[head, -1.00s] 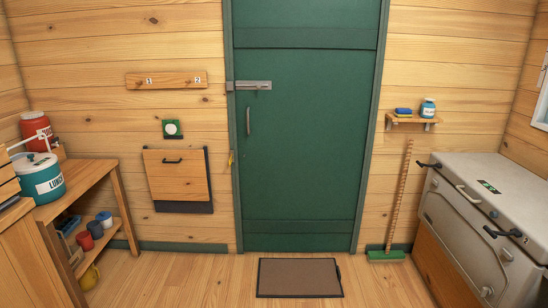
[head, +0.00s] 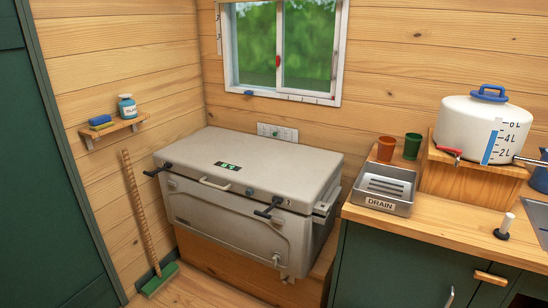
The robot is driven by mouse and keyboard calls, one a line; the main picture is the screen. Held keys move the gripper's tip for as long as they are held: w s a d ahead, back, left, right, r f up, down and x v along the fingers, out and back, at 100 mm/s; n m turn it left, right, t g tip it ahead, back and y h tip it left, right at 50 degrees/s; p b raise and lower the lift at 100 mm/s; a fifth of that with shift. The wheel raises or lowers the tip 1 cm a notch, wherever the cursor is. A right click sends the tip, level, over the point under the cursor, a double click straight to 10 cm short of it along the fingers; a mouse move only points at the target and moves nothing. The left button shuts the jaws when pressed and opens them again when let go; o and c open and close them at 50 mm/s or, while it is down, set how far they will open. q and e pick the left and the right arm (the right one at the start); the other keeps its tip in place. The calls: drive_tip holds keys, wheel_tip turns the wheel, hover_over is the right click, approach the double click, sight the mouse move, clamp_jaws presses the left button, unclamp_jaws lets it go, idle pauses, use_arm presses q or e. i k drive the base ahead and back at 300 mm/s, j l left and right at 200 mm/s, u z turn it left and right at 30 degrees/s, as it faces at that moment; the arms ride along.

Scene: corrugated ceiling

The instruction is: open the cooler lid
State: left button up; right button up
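The cooler (head: 235,224) is a large grey-beige chest on a wooden platform below the window. Its lid (head: 262,160) is down, with a small green-lit display (head: 228,166) on top. A light handle (head: 214,183) sits at the lid's front edge. Two black latches stick out at the front, one at the left (head: 159,169) and one at the right (head: 268,208). I cannot tell whether the latches are fastened. Neither of my grippers shows in the head view.
A wooden counter (head: 440,222) with a drain tray (head: 383,190), cups and a white water tank (head: 482,128) stands right of the cooler. A green broom (head: 160,279) leans on the wall at left. Floor before the cooler shows only partly.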

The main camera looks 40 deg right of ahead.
sight(221, 159)
drive_tip(key=i+j+z, duration=0.1)
drive_tip(key=i+z, duration=0.3)
drive_tip(key=i+j+z, duration=0.15)
drive_tip(key=z, duration=0.2)
drive_tip(key=i+j+z, duration=0.4)
drive_tip(key=k+l, duration=0.05)
drive_tip(key=l, duration=0.05)
